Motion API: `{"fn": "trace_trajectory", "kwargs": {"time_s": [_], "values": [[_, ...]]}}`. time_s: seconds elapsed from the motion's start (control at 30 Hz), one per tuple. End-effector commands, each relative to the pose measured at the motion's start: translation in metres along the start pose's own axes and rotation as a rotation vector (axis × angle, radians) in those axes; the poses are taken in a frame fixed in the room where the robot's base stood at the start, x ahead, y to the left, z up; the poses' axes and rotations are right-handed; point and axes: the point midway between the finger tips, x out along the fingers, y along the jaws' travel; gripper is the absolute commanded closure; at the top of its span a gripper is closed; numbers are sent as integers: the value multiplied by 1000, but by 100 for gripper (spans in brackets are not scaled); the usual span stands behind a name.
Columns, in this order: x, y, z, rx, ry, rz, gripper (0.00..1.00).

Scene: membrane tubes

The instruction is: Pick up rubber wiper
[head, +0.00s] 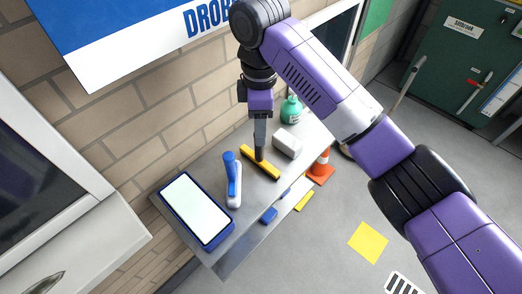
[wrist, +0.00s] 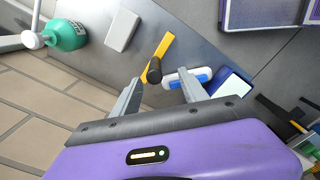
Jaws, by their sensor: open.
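The rubber wiper, a yellow bar (head: 270,170) with a dark handle, lies on the grey bench top. In the wrist view its yellow bar (wrist: 168,43) and black handle (wrist: 154,70) show just beyond and between the fingertips. My gripper (head: 260,156) points down over the wiper; in the head view its fingers cover part of the bar. In the wrist view my gripper (wrist: 160,83) is open, with one finger on each side of the handle's line. I cannot tell whether the fingers touch the wiper.
A blue-and-white tool (head: 234,188) and a blue-framed white panel (head: 196,208) lie left of the wiper. A white block (head: 287,142) and green bottle (head: 291,110) stand to its right, along the brick wall (head: 130,120). An orange cone (head: 321,168) stands by the bench's front.

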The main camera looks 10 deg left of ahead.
Motion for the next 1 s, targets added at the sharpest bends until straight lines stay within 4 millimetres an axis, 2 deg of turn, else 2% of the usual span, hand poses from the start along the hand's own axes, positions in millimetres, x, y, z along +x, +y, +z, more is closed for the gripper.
{"fn": "trace_trajectory", "kwargs": {"time_s": [0.03, 0.17, 0.47, 0.8, 1.0], "values": [[7, 0, 0, -2, -1, -1, 49], [11, -1, 0, -3, -2, -4, 49], [39, -1, -1, -3, -3, -5, 49], [82, 1, -4, -3, -3, -4, 49], [86, 1, -4, -3, -2, -2, 49]]}}
